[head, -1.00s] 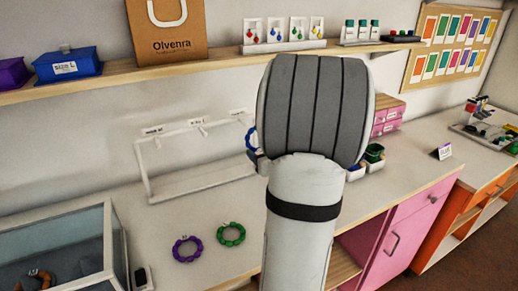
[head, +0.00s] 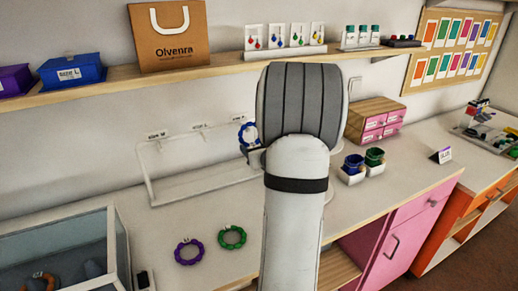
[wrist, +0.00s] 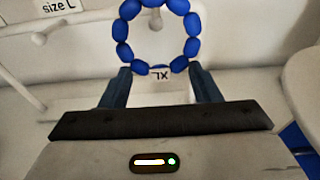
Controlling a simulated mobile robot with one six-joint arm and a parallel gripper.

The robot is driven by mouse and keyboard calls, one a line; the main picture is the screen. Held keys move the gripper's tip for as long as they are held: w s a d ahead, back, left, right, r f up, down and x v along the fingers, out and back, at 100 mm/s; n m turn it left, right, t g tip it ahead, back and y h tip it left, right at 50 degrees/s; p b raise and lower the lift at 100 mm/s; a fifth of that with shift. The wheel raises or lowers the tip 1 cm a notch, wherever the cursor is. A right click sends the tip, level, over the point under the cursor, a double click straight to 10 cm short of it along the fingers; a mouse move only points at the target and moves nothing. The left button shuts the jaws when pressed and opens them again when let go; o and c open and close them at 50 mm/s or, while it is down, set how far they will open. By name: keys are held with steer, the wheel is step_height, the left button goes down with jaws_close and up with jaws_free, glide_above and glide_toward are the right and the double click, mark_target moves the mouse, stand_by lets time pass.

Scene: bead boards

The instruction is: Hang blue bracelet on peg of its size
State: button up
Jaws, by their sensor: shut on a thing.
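The blue bracelet (head: 247,134), a ring of beads, is upright in front of the white peg rack (head: 152,180). It also shows at the top of the wrist view (wrist: 122,28), with a small tag reading XL (wrist: 159,73) at its bottom. My gripper (wrist: 160,72) is shut on the bracelet's lower edge. In the wrist view a white peg tip (wrist: 155,20) appears inside the ring's outline; whether it passes through I cannot tell. Left of it is a peg knob (wrist: 39,38) under a "size L" label (wrist: 60,7). My arm hides the rack's right end in the head view.
Purple (head: 188,252) and green (head: 232,237) bracelets lie on the counter in front of the rack. A glass case (head: 115,250) stands at left. Small bins (head: 352,177) and a pink drawer box (head: 376,120) are right of my arm. A shelf (head: 200,65) runs above.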

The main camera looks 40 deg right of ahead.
steer(key=x, duration=0.3)
steer(key=p+x, duration=0.1)
steer(key=shift+w+d+r, duration=0.1)
steer(key=shift+w+r, duration=0.15)
steer(key=shift+w, duration=0.15)
steer(key=shift+w+f+b, duration=0.1)
steer(key=shift+f+b, duration=0.45)
steer(key=shift+b, duration=0.25)
steer(key=o, duration=1)
steer(key=shift+o, duration=0.2)
